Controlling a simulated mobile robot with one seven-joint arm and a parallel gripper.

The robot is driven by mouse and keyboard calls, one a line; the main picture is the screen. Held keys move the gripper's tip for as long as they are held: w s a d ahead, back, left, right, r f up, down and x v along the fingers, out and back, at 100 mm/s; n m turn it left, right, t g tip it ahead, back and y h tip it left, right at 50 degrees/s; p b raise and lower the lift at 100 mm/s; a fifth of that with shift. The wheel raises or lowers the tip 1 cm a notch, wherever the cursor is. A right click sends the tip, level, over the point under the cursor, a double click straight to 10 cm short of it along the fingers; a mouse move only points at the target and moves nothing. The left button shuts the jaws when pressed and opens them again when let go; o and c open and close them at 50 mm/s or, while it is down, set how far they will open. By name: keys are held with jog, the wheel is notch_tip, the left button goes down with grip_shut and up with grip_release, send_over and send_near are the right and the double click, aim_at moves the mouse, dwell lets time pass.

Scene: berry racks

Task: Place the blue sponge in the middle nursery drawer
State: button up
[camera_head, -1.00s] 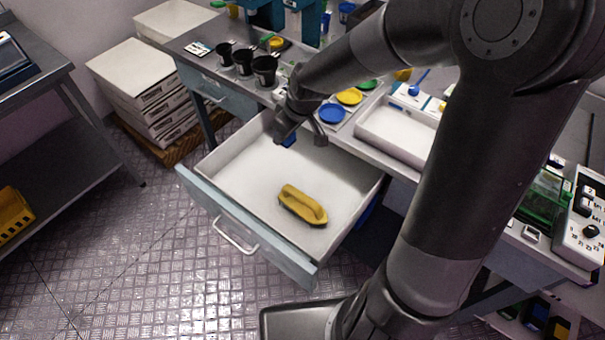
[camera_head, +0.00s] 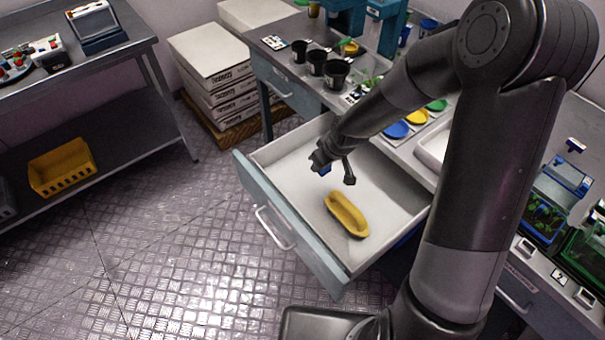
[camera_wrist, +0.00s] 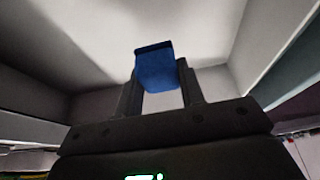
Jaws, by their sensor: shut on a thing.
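The blue sponge (camera_wrist: 157,68) is between the two fingers of my gripper (camera_wrist: 160,85) in the wrist view. In the head view my gripper (camera_head: 335,172) is over the open drawer (camera_head: 290,185), shut on the sponge, of which only a small blue bit (camera_head: 325,169) shows. The drawer is pulled out from under the bench and has a pale inside and a light blue front with a handle. A yellow brush-like object (camera_head: 346,213) lies on its floor, to the lower right of my gripper. Whether the sponge touches the drawer floor I cannot tell.
The bench top above the drawer holds black pots (camera_head: 316,62), colored dishes (camera_head: 396,130) and a white tray (camera_head: 433,152). Stacked boxes (camera_head: 213,75) stand behind at the left. A yellow basket (camera_head: 62,167) sits on a shelf at far left. The metal floor before the drawer is clear.

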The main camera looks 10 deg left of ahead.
send_over(298, 178)
jog(key=s+d, duration=0.1)
notch_tip(298, 178, down, 4)
jog(key=shift+s, duration=0.1)
jog(key=shift+f, duration=2)
jog(key=o, duration=0.9)
jog(key=shift+f, duration=0.1)
jog(key=shift+o, duration=0.2)
